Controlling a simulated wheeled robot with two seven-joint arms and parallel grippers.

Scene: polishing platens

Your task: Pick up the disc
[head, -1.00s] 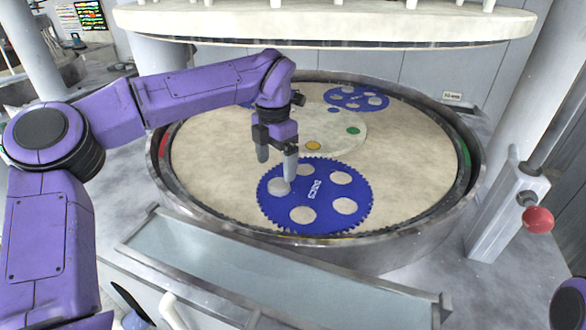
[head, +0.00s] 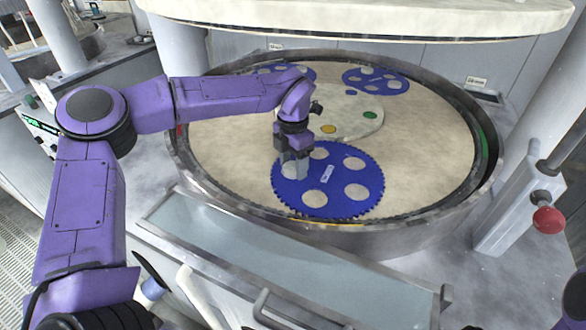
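A blue toothed carrier disc (head: 327,190) with several round holes lies flat at the near side of the beige platen (head: 420,165). Pale round areas show in its holes, one of them (head: 357,191) on the right. I cannot tell whether these are separate discs or bare platen. My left gripper (head: 294,168) points down over the carrier's left hole, its grey fingertips at or just above the surface. The fingers look close together and partly hide that hole; their gap and any grip are unclear. My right gripper is out of view.
A raised metal rim (head: 410,228) surrounds the platen. Two more blue carriers lie at the back, one (head: 376,80) at the right. A pale upper plate (head: 360,18) hangs overhead. A post with a red knob (head: 548,221) stands at right.

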